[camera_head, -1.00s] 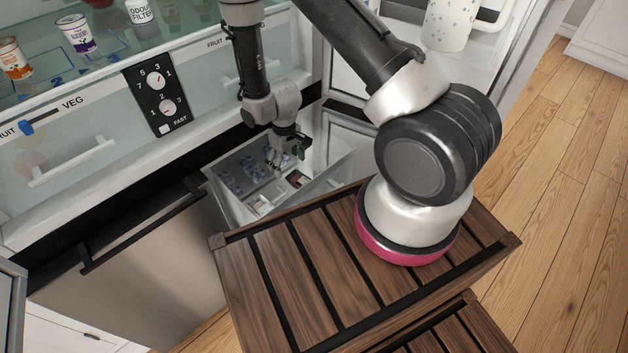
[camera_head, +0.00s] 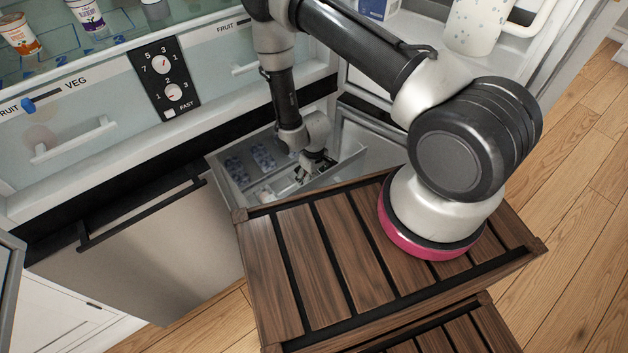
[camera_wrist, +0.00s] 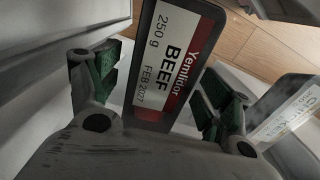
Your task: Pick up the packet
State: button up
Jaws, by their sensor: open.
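The fingers are apart, and a gap shows on the packet's left and right sides. In the head view my gripper (camera_head: 312,170) is down inside the open freezer drawer (camera_head: 347,158), at its right part. The packet is hard to make out there, behind the gripper.
Another labelled pack (camera_wrist: 285,110) lies close to the right finger. Blue-patterned packs (camera_head: 250,160) sit in the drawer's left part. A slatted wooden step (camera_head: 320,270) stands before the drawer. The fridge control panel (camera_head: 163,80) is above left.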

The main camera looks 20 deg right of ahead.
jog(key=c, duration=1.3)
